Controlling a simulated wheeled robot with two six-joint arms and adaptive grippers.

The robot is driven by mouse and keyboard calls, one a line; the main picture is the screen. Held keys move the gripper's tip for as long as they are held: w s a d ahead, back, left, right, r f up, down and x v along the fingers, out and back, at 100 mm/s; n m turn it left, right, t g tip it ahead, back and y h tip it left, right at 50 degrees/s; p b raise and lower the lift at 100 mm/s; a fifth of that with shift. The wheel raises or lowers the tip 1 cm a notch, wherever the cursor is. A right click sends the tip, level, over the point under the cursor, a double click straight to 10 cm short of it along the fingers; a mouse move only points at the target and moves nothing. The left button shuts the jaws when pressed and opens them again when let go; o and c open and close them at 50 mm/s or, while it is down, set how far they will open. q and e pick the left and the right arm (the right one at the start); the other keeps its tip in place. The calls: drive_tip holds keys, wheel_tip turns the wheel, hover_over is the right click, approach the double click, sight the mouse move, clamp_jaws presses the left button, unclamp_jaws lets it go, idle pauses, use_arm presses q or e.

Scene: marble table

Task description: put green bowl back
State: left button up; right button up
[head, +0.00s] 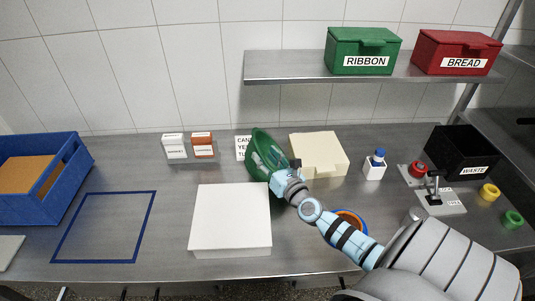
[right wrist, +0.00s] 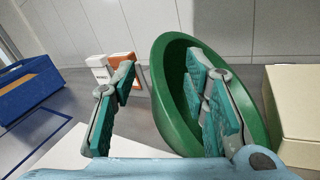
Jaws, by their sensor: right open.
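The green bowl (head: 256,149) is steeply tilted, its opening turned toward the right, behind the white box on the table. My right gripper (head: 273,168) is at the bowl. In the right wrist view the gripper (right wrist: 162,76) is open, with the near wall of the bowl (right wrist: 167,100) between its fingers. One finger is inside the bowl's opening and the other is outside to the left. I cannot tell whether either finger touches it. The bowl's underside is hidden. My left gripper is not in view.
A white box (head: 230,217) stands in front of the bowl, and a cream box (head: 320,150) to its right. A sign (head: 241,146) and two small cartons (head: 202,144) are left. A shelf (head: 290,67) holds green and red boxes. The blue-outlined area (head: 106,225) is empty.

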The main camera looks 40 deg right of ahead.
sight(258, 146)
drive_tip(key=w, duration=0.3)
drive_tip(key=w+d+b, duration=0.1)
drive_tip(key=w, duration=0.1)
drive_tip(key=shift+w+f, duration=0.25)
drive_tip(key=shift+f, duration=0.15)
drive_tip(key=shift+w+r, duration=0.1)
drive_tip(key=shift+w, duration=0.05)
drive_tip(key=shift+s+r, duration=0.2)
drive_tip(key=shift+c, duration=1.3)
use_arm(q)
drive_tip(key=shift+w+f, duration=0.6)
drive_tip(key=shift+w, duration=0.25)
use_arm(e)
clamp_jaws()
